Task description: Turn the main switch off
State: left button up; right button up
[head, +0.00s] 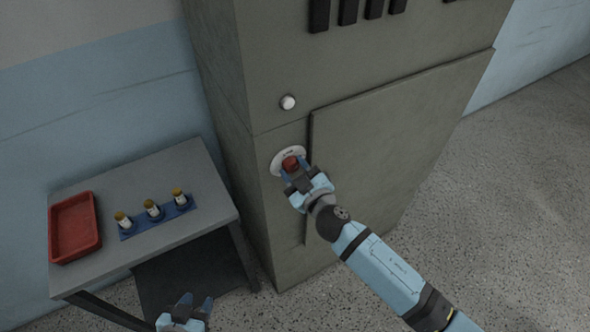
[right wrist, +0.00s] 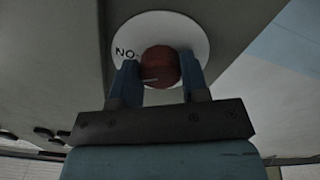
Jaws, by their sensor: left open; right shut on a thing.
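The main switch is a red knob (head: 290,163) on a round white plate (head: 278,158), low on the front of a grey cabinet (head: 390,150). In the right wrist view the red knob (right wrist: 160,66) sits between the two blue fingers of my right gripper (right wrist: 160,82), and a word like "NO" shows on the white plate (right wrist: 190,32), left of the knob. In the head view my right gripper (head: 294,175) is shut on the knob. My left gripper (head: 187,306) is open and empty at the bottom edge, in front of the small table.
A white round lamp or button (head: 288,102) is above the switch. On the left, a grey table (head: 150,172) holds a red tray (head: 75,228) and a blue holder (head: 128,235) with yellow-capped vials (head: 152,208). The floor on the right (head: 530,190) is clear.

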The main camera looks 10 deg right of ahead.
jog(key=n, duration=0.6)
jog(key=shift+d, duration=0.1)
jog(key=n, duration=0.6)
jog(key=shift+p, duration=0.4)
jog(key=shift+n, duration=0.4)
jog(key=o, duration=0.9)
jog(key=shift+r, duration=0.1)
